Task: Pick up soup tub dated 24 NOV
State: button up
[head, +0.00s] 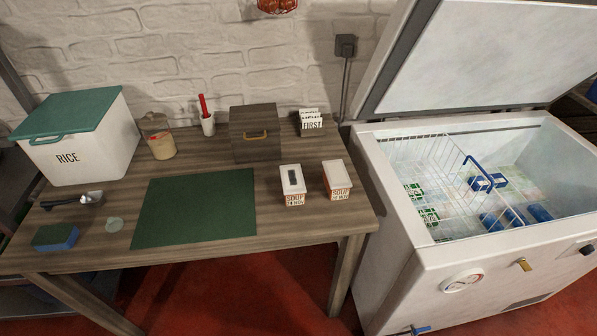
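Two white soup tubs with orange-and-white labels stand upright on the right part of the wooden table. The left tub (293,184) has a dark rectangular patch on its lid. The right tub (337,179) has a plain pale lid and stands a little apart from it. Both labels read SOUP with a NOV date below; the day numbers are too small to read surely. My gripper is not in view.
A dark green mat (194,208) lies left of the tubs. Behind them are a brown box (255,133) and a card holder marked FIRST (311,124). A white RICE bin (80,138) stands far left. An open chest freezer (395,223) with a wire basket stands right.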

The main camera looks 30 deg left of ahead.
aim_at(294, 189)
jog(key=z, duration=1.35)
jog(key=i, duration=0.1)
jog(key=u, duration=3)
jog(key=k, duration=0.8)
jog(key=u, duration=0.2)
jog(key=i, duration=0.8)
jog(key=z, duration=0.1)
